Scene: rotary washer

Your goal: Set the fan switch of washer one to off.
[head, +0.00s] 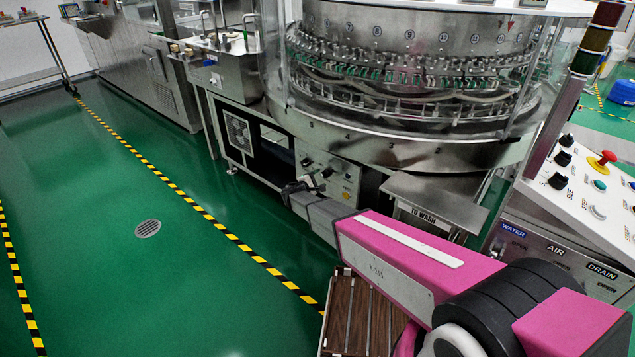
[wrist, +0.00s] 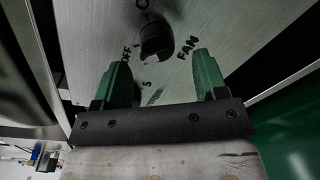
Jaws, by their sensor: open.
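In the wrist view a black rotary switch (wrist: 155,42) sits on a brushed metal panel, with the word FAN to its right and what looks like OFF to its left. Its pointer direction is too dark to read surely. My gripper (wrist: 162,62) is open, with its two green fingers either side of and short of the switch, apparently not touching it. In the head view my gripper (head: 298,186) is at the low control panel (head: 345,172) of the round steel washer (head: 400,90). I cannot tell which knob there is the fan switch; my arm hides part of the panel.
A steel shelf marked TO WASH (head: 437,198) juts out right of the panel. A sloped console (head: 590,195) with knobs and a red button stands at the right. A brown slatted step (head: 360,312) lies below my arm. Green floor (head: 90,240) is clear at left.

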